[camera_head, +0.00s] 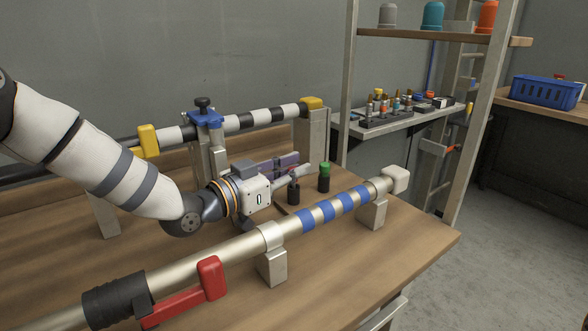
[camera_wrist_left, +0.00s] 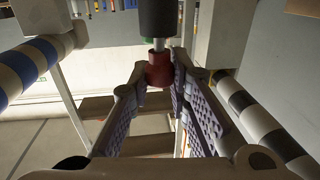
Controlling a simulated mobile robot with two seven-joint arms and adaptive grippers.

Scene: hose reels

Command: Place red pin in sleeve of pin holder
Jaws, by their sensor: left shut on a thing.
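My left gripper (camera_head: 297,168) is between the two rails, just above a black upright sleeve (camera_head: 293,193) on the table. The left wrist view, which looks upside down, shows its fingers on either side of the red pin (camera_wrist_left: 159,70). The gripper is shut on the pin's red head. The pin's thin grey shaft points at the dark sleeve (camera_wrist_left: 157,17) and meets its near end; I cannot tell how deep it goes. The red head is not clear in the head view. A black sleeve with a green top (camera_head: 324,178) stands to the right. My right gripper is out of view.
A blue-and-white striped rail (camera_head: 335,208) with a red lever (camera_head: 211,278) runs in front. A black-and-white striped rail (camera_head: 255,120) with a blue clamp (camera_head: 206,119) runs behind. Shelves (camera_head: 400,122) stand beyond the table. The table's right front is clear.

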